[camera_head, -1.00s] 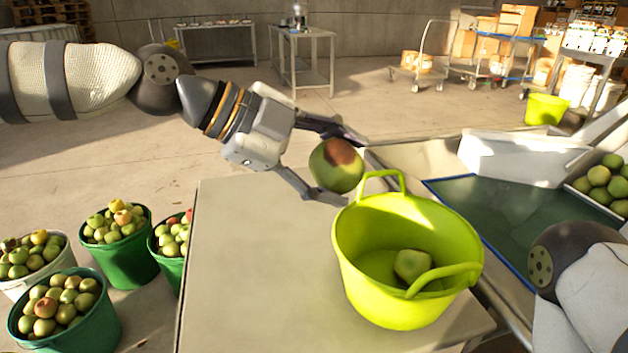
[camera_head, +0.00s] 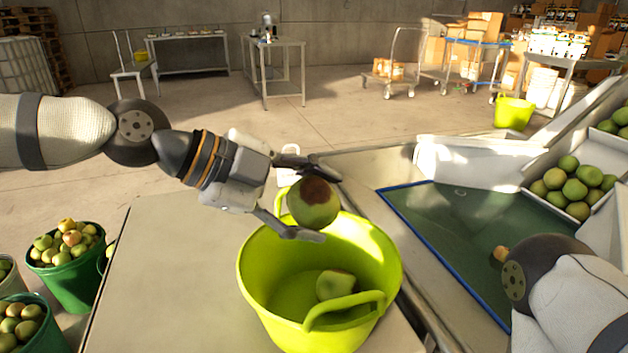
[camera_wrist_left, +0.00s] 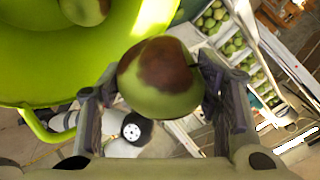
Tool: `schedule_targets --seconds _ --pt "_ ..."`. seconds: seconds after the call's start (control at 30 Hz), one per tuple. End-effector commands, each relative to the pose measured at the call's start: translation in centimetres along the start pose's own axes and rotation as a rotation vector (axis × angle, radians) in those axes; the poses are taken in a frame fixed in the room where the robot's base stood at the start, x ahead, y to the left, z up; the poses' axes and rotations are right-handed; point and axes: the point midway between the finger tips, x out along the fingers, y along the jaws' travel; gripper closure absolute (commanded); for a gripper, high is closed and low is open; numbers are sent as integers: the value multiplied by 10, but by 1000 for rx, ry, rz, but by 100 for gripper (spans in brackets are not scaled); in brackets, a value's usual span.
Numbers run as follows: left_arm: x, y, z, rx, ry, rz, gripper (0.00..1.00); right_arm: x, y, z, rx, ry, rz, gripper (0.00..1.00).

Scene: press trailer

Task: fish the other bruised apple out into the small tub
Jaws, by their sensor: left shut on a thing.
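My left gripper (camera_head: 306,200) is shut on a green apple (camera_head: 314,207) with a brown bruised patch. It holds the apple over the back rim of the small yellow-green tub (camera_head: 262,275). The held apple (camera_wrist_left: 160,82) also shows between the fingers in the left wrist view, with the tub (camera_wrist_left: 40,60) to its left. Another apple (camera_head: 335,285) lies inside the tub; part of it shows in the wrist view (camera_wrist_left: 86,10). Of my right arm, a dark joint and white link show at the lower right of the head view; its gripper is out of frame.
The tub stands on a pale table (camera_head: 165,270). To the right is a dark green blue-edged bed (camera_head: 450,225) with one small yellowish fruit (camera_head: 501,253). A white tray of apples (camera_head: 575,185) lies beyond. Green buckets of apples (camera_head: 72,285) stand on the floor at left.

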Motion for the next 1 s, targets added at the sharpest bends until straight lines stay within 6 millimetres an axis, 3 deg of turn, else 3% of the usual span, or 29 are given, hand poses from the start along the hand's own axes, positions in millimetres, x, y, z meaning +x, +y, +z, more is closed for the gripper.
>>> schedule_targets --seconds 0.4,0.43,0.53,0.87,1.0 --pt "7 8 7 3 0 -3 74 5 0 2 0 -12 1 60" --pt "7 8 7 3 0 -3 40 5 0 2 0 -12 1 60" --pt "7 8 7 3 0 -3 19 5 0 2 0 -12 1 60" --pt "6 9 7 2 0 -2 19 5 0 2 0 -12 1 60" --pt "-18 8 8 2 -1 -7 19 5 0 2 0 -12 1 60"
